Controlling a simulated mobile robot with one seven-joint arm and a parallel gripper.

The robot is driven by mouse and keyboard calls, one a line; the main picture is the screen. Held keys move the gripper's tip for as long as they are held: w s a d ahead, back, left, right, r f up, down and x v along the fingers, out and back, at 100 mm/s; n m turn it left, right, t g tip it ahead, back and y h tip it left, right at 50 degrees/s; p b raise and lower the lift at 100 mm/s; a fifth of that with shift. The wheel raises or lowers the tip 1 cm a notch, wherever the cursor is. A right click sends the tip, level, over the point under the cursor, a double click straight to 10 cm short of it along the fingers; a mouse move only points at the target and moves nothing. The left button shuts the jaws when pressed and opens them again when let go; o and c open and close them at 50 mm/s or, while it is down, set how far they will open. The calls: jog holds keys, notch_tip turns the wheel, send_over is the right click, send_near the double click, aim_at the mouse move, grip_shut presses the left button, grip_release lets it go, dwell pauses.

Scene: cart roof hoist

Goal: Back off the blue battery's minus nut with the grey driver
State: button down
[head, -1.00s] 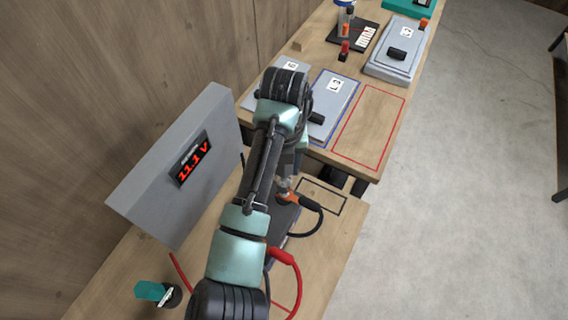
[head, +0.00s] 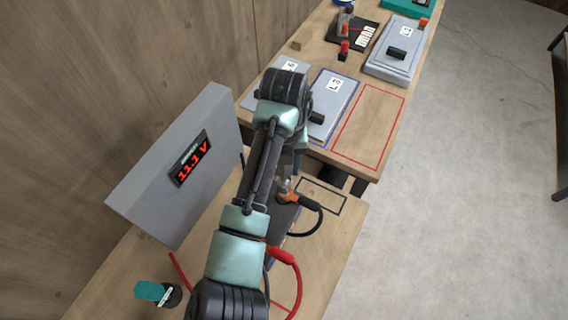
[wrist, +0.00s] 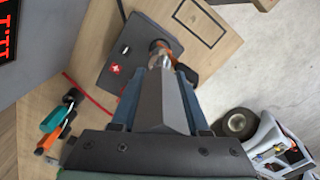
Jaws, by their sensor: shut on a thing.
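The battery (wrist: 130,38) is a dark box with a red label bearing a white cross. In the head view its dark top (head: 283,218) shows partly, beside my arm. My gripper (wrist: 160,78) is shut on the grey driver (wrist: 161,108), whose wide grey body lies between the fingers and points at the battery's right end. A shiny metal part and an orange cable end (wrist: 160,46) show at the driver's far end. The minus nut cannot be made out there, so I cannot tell whether the driver touches it.
A grey panel (head: 170,205) with a red display stands left of my arm. A red cable (head: 288,262) loops near the battery. A teal-handled tool (wrist: 54,118) and an orange-handled one (wrist: 50,138) stand at left. A black outline (head: 322,196) marks bare bench at right.

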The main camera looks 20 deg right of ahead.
jog(key=shift+f, duration=0.2)
jog(key=shift+f+b, duration=1.05)
jog(key=shift+f, duration=0.1)
jog(key=n, duration=1)
jog(key=shift+r, duration=0.1)
jog(key=shift+r+p, duration=3.35)
jog(key=shift+r, duration=0.25)
